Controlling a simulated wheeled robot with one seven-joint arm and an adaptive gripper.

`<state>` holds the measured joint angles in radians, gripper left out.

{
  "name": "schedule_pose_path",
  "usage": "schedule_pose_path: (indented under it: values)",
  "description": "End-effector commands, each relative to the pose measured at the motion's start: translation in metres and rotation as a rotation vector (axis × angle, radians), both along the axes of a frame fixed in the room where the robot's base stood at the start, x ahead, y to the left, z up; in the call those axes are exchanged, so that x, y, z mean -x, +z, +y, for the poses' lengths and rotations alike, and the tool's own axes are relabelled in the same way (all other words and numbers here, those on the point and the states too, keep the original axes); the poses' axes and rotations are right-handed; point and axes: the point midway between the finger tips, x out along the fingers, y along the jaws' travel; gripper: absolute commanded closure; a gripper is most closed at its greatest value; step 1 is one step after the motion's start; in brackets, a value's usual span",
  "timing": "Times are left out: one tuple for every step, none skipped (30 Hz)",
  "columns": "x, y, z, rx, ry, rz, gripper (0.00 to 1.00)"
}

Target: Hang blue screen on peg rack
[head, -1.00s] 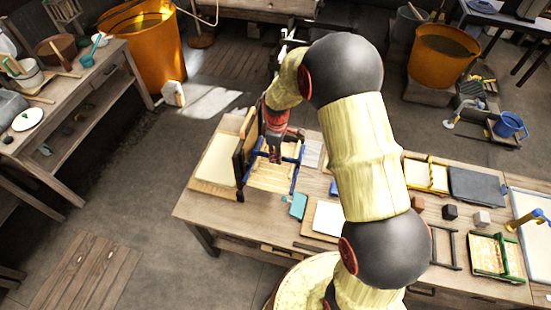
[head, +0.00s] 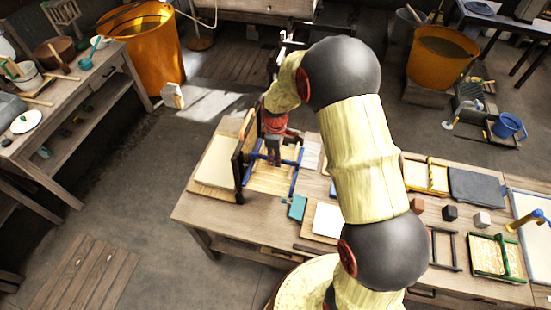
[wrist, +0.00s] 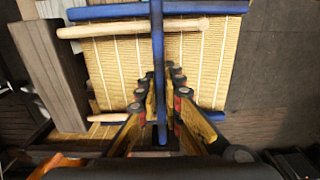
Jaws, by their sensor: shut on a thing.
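The blue screen (head: 294,183) has blue bars and a pale straw-coloured mesh. It is beside the dark upright of the peg rack (head: 238,172), at the left end of the workbench. My gripper (head: 274,157) is shut on a blue bar of the screen. In the wrist view, the fingers (wrist: 159,90) close on both sides of this bar, and the mesh of the screen (wrist: 108,65) lies beyond. The rack's dark post (wrist: 48,75) stands at left. Two pale pegs (wrist: 130,27) reach from it across the mesh. Whether the screen rests on them I cannot tell.
A pale board (head: 217,160) lies left of the rack. A teal object (head: 297,207) and a white sheet (head: 328,219) lie in front of it. A yellow frame, grey slab (head: 477,186), small blocks and a green-framed screen (head: 497,256) fill the bench's right side.

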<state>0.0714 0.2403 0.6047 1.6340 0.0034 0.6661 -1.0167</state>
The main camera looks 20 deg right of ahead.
Motion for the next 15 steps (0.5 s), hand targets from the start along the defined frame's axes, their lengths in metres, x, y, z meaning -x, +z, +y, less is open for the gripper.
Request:
schedule_pose_path:
  values:
    - [-0.0001, -0.0011, 0.0, 0.0, 0.0, 0.0, 1.0]
    - [-0.0001, -0.0015, 0.0, 0.0, 0.0, 0.0, 1.0]
    - [-0.0001, -0.0021, 0.0, 0.0, 0.0, 0.0, 1.0]
    - [-0.0001, -0.0025, 0.0, 0.0, 0.0, 0.0, 1.0]
    - [-0.0001, -0.0029, 0.0, 0.0, 0.0, 0.0, 1.0]
    - [-0.0001, -0.0034, 0.0, 0.0, 0.0, 0.0, 1.0]
    - [-0.0001, -0.0038, 0.0, 0.0, 0.0, 0.0, 1.0]
    - [-0.0001, -0.0042, 0.0, 0.0, 0.0, 0.0, 1.0]
    - [-0.0001, -0.0048, 0.0, 0.0, 0.0, 0.0, 1.0]
    - [-0.0001, -0.0052, 0.0, 0.0, 0.0, 0.0, 1.0]
    - [-0.0001, -0.0056, 0.0, 0.0, 0.0, 0.0, 1.0]
    - [-0.0002, -0.0061, 0.0, 0.0, 0.0, 0.0, 1.0]
    - [-0.0001, -0.0065, 0.0, 0.0, 0.0, 0.0, 1.0]
    - [-0.0002, -0.006, 0.0, 0.0, 0.0, 0.0, 0.9]
    - [-0.0002, -0.0059, 0.0, 0.0, 0.0, 0.0, 0.88]
